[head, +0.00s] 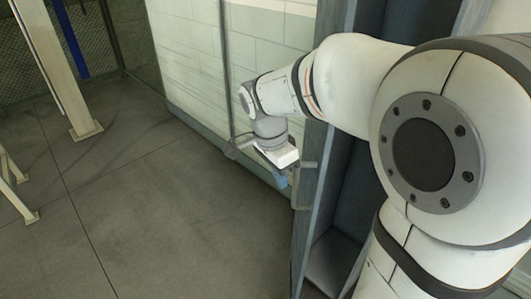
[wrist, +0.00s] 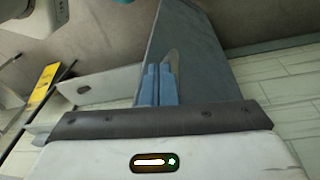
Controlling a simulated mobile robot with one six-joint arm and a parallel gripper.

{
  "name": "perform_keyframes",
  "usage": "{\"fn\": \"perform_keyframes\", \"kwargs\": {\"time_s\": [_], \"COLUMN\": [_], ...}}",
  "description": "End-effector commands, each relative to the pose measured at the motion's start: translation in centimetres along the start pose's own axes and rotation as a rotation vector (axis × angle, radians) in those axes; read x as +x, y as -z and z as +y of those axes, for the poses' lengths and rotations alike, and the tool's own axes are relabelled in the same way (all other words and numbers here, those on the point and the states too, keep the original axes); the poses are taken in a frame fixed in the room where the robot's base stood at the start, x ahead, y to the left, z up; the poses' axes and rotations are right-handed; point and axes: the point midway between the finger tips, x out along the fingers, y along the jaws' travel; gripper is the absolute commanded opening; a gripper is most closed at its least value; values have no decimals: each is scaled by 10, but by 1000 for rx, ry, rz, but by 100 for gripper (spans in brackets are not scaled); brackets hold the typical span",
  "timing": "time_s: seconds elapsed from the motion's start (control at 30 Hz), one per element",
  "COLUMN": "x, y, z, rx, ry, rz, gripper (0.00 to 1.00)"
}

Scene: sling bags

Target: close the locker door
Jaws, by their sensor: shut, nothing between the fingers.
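The locker door (head: 308,225) is a tall grey-blue panel standing open, seen nearly edge-on left of the locker (head: 335,255). The locker's dark interior shows to the right of the door. A grey bracket-like handle (head: 305,188) is on the door's left side. My gripper (head: 281,182) is shut and empty, just left of the handle. I cannot tell whether it touches the door. In the wrist view my gripper's blue fingers (wrist: 158,84) are together in front of a grey-blue panel (wrist: 200,55), which looks like the door.
A pale block wall (head: 195,65) runs behind my gripper. The grey floor (head: 150,215) at the left is clear. A pale post (head: 55,75) stands at the far left. A yellow label (wrist: 42,85) shows at the left of the wrist view.

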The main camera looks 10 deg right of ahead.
Motion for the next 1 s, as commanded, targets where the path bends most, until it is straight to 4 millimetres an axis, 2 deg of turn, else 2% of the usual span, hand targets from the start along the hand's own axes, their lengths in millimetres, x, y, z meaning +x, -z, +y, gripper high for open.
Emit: {"fn": "perform_keyframes", "kwargs": {"time_s": [0.03, 0.2, 0.4, 0.67, 0.77, 1.0], "x": [3, 13, 24, 38, 53, 103], "y": [-4, -14, -24, -25, -23, -16], "z": [-16, -56, -84, -89, -85, -74], "rx": [94, 425, 673, 753, 751, 749], "ry": [-34, -103, -128, -133, -135, -137], "rz": [15, 93, 173, 200, 200, 199], "gripper": [0, 0, 0, 0, 0, 0]}}
